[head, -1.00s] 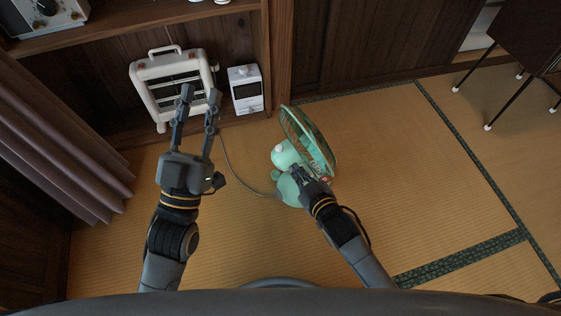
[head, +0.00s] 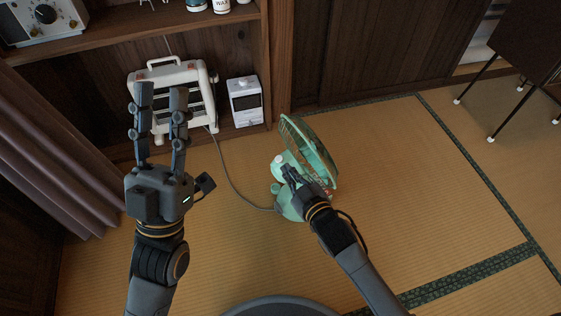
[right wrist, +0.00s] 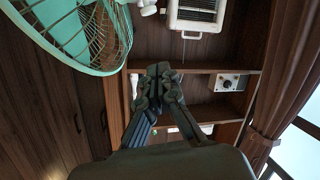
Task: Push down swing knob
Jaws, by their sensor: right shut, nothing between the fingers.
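A mint-green fan (head: 318,158) stands on the tatami near the middle of the head view, its round cage facing right. A small pale knob (head: 279,160) sits on its motor housing, and I take it to be the swing knob. My right gripper (head: 288,170) is shut and empty, its tips close beside the knob. I cannot tell whether they touch. In the right wrist view the shut fingers (right wrist: 160,70) point up, with the fan cage (right wrist: 75,30) at upper left. My left gripper (head: 160,92) is open and empty, raised over the floor left of the fan.
A white heater (head: 205,95) and a white box-shaped device (head: 245,101) stand by the wooden shelf (head: 130,47). A grey cord (head: 232,182) runs to the fan base. A purple curtain (head: 60,150) hangs at left. The tatami right of the fan is clear.

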